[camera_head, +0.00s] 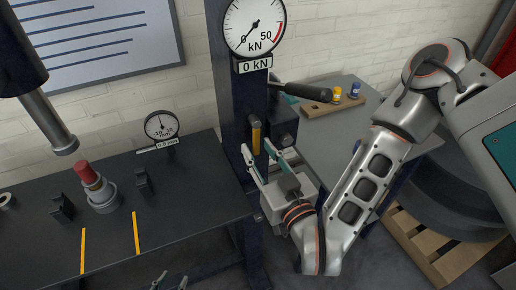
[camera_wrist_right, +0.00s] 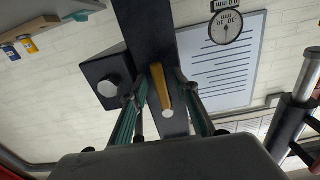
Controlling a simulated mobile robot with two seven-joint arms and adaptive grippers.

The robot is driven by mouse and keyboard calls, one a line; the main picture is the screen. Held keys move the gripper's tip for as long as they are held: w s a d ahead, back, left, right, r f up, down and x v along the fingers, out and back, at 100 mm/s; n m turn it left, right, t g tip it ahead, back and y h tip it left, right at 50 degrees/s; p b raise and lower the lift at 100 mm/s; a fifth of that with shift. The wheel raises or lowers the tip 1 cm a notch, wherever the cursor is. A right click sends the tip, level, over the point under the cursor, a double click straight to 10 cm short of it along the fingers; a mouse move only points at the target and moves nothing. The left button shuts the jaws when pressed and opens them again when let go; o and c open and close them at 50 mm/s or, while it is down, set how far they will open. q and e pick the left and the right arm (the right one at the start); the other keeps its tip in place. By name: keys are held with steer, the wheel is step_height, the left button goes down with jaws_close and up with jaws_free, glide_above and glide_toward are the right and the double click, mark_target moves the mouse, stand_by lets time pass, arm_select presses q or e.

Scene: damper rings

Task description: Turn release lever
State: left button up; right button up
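The release lever (camera_head: 256,138) is a short yellow handle on the front of the dark press column (camera_head: 232,85), and it hangs upright. My right gripper (camera_head: 258,151) is open, with its fingertips at the lever's lower part. In the right wrist view the lever (camera_wrist_right: 160,88) stands between the two spread fingers (camera_wrist_right: 160,95), with a gap showing on the side of the right finger. Contact with the left finger is hard to tell. My left gripper (camera_head: 170,283) shows only its fingertips at the bottom edge of the head view, apart and with nothing between them.
A force gauge (camera_head: 254,25) above a "0 kN" display tops the column. A black handle (camera_head: 303,91) sticks out to its right. The dark bench (camera_head: 190,200) holds a red-topped metal part (camera_head: 98,187) and a dial gauge (camera_head: 161,125). A grey table (camera_head: 340,128) stands behind my right arm.

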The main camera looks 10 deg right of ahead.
steer(key=shift+s+d, duration=0.15)
steer(key=shift+s, duration=0.15)
steer(key=v, duration=0.6)
stand_by(0.5)
stand_by(0.4)
